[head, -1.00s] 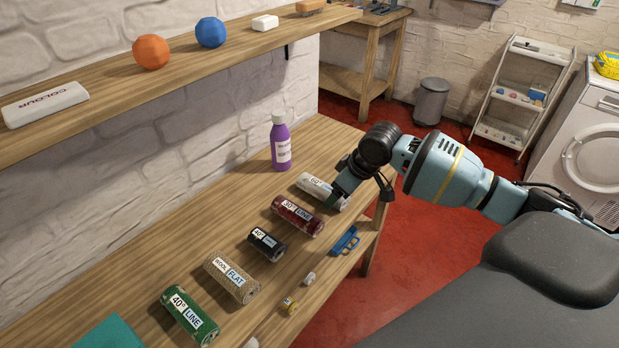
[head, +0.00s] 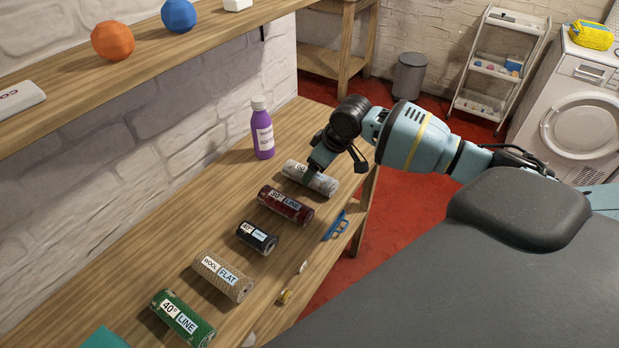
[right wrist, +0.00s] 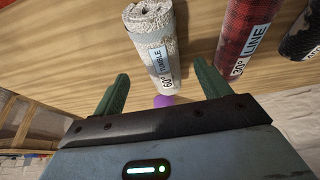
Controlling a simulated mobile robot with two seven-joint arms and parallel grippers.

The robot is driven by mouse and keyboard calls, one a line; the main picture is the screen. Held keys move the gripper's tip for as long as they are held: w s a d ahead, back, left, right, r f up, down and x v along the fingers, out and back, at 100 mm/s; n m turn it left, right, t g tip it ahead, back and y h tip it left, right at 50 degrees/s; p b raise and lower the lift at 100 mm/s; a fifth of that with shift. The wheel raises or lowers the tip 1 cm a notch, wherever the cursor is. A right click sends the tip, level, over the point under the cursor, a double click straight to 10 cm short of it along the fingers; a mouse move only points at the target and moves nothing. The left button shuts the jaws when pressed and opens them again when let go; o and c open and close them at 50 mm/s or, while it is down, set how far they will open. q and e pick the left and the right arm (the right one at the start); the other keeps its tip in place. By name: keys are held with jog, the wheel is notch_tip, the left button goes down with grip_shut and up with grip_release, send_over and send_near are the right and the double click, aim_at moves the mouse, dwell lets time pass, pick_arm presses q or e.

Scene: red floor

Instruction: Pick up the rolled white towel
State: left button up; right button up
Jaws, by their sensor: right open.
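The rolled white towel (head: 326,184) lies on the wooden bench near its right end, partly hidden by my right gripper in the head view. In the right wrist view the white towel (right wrist: 148,35) is fluffy, with grey parts and a label reading "60° TUMBLE". My right gripper (head: 307,180) is at the middle of the towel in the head view. In the right wrist view my right gripper (right wrist: 163,88) is open, its two green fingers apart, with the towel's near end ahead of the gap. I cannot tell whether they touch. My left gripper is out of view.
A dark red roll (head: 285,206) lies beside the towel, then black (head: 257,238), beige (head: 222,277) and green (head: 183,320) rolls. A purple bottle (head: 262,135) stands behind the towel. A blue brush-like item (head: 336,226) is near the front edge. A shelf (head: 160,75) hangs above.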

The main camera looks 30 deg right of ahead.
jog(key=x, duration=0.4)
jog(key=shift+a+f, duration=0.25)
jog(key=shift+f, duration=0.05)
jog(key=c, duration=1.1)
